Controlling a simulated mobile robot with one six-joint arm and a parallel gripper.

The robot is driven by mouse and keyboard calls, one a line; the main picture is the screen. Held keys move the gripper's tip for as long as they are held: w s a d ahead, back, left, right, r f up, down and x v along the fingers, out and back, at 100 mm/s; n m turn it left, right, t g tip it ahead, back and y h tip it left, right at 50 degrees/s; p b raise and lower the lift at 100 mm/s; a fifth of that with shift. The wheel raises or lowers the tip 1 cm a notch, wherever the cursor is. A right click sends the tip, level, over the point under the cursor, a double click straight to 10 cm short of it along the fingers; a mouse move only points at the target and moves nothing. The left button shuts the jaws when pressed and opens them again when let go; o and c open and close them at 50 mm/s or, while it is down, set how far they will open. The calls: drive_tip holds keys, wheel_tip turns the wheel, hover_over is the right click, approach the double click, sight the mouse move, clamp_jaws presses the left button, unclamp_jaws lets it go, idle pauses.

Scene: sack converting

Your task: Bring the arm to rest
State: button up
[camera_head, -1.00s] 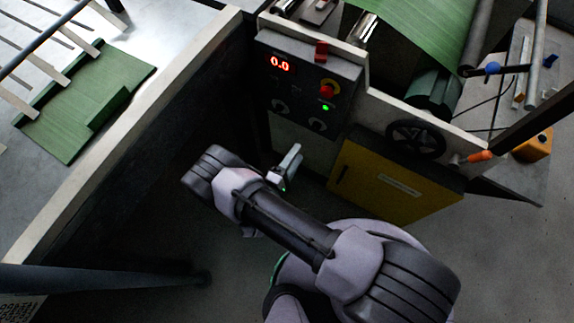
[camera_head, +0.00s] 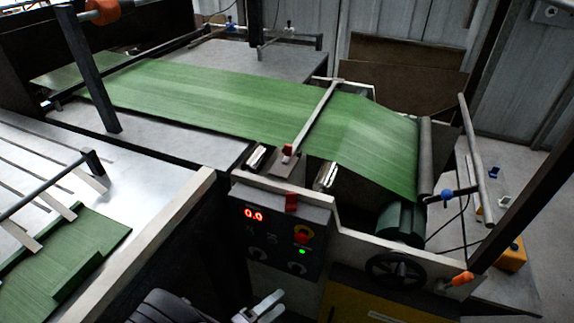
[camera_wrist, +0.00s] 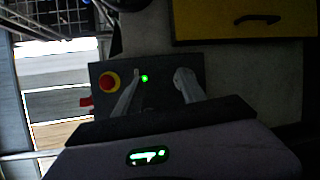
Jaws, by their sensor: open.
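My gripper (camera_wrist: 157,82) is open and empty in the wrist view. Its two pale fingers stand apart in front of the dark control panel (camera_wrist: 190,61), with a gap between them and a green light showing in the gap. In the head view my gripper (camera_head: 262,308) shows at the bottom edge, below the control panel (camera_head: 275,225). The panel reads 0.0 in red and bears a red stop button (camera_head: 303,235) on yellow and a lit green lamp. The rest of my arm is mostly cut off below the head view.
A green sheet (camera_head: 230,105) runs across the machine to a roller (camera_head: 424,155). A handwheel (camera_head: 395,271) and an orange-handled crank (camera_head: 461,279) stick out at right. A yellow cabinet (camera_head: 350,302) is below. Green sacking (camera_head: 62,265) lies on the left table.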

drive_tip(key=s+d+r+m+g+y, duration=0.1)
drive_tip(key=d+r+m+g, duration=0.25)
drive_tip(key=r, duration=0.35)
drive_tip(key=s+d+r+m+g+y, duration=0.1)
drive_tip(key=d+r+m+g+y, duration=0.15)
drive_tip(key=d+r+g, duration=0.4)
drive_tip(key=d+r+m+g, duration=0.3)
drive_tip(key=r+m, duration=0.1)
drive_tip(key=r, duration=0.5)
drive_tip(key=s+r+m+t+y, duration=0.3)
drive_tip(key=s+r+y, duration=0.1)
drive_tip(key=r, duration=0.3)
drive_tip(key=s+d+r+m+t+y, duration=0.1)
drive_tip(key=s+r+m+t+y, duration=0.2)
drive_tip(key=r, duration=0.4)
drive_tip(key=s+y, duration=0.1)
drive_tip(key=y, duration=0.1)
drive_tip(key=shift+d+r+t+y, duration=0.15)
drive_tip(key=shift+d+t+y, duration=0.15)
drive_tip(key=shift+t+y, duration=0.1)
